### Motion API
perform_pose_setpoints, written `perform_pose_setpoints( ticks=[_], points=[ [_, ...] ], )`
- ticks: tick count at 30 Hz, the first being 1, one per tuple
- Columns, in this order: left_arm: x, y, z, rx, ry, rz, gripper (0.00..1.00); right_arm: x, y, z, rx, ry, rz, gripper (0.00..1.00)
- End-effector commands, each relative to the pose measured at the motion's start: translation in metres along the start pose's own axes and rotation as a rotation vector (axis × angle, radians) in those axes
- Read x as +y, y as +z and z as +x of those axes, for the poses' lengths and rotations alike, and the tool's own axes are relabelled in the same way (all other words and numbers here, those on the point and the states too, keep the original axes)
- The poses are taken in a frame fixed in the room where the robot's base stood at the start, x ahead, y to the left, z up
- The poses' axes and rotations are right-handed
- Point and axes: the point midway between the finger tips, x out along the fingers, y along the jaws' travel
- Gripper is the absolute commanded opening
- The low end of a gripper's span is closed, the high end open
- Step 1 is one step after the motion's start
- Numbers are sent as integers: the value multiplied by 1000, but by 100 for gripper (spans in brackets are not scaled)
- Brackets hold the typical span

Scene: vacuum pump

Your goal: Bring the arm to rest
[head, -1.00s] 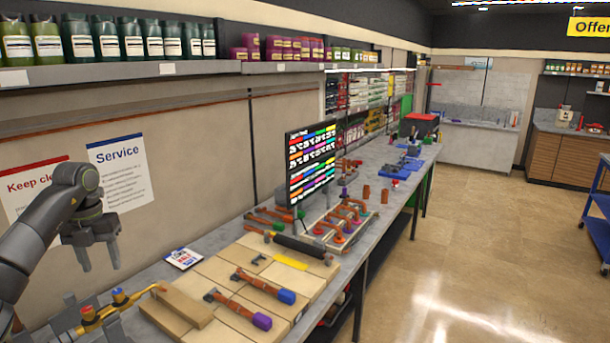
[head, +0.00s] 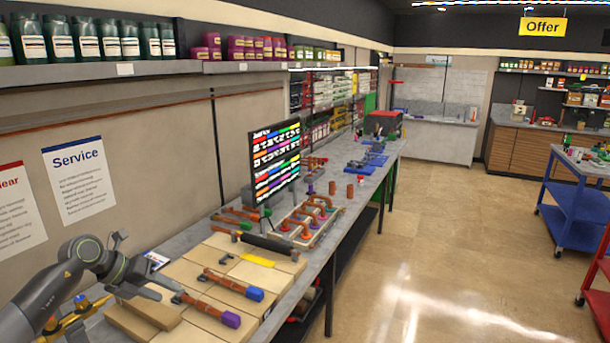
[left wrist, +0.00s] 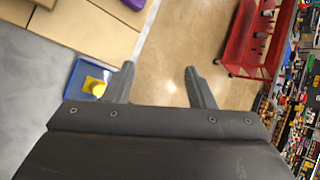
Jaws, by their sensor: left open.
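My left arm (head: 45,298) comes in from the lower left of the head view, low over the near end of the workbench. My left gripper (head: 142,284) is by the near boards; its finger shape is hard to read there. In the left wrist view my left gripper (left wrist: 159,82) is open, its two fingers apart with nothing between them and floor behind. My right gripper is in neither view.
The workbench (head: 228,305) holds pale boards (head: 192,265) with handled tools, a display panel (head: 275,160) and a blue tray (left wrist: 88,78) with a yellow item. A blue cart (head: 575,205) and a red cart (left wrist: 262,45) stand on open floor.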

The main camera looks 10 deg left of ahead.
Motion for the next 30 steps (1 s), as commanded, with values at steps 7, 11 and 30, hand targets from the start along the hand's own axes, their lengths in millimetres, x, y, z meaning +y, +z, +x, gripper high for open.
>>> perform_pose_setpoints(
  ticks=[7,11,30],
  points=[
    [-84,-25,46,-236,-461,-109,50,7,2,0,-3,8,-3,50],
    [-112,-32,44,-377,-662,-253,50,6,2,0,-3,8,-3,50],
    [-24,-126,17,-1006,-875,-1565,50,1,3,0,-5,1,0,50]
  ],
)
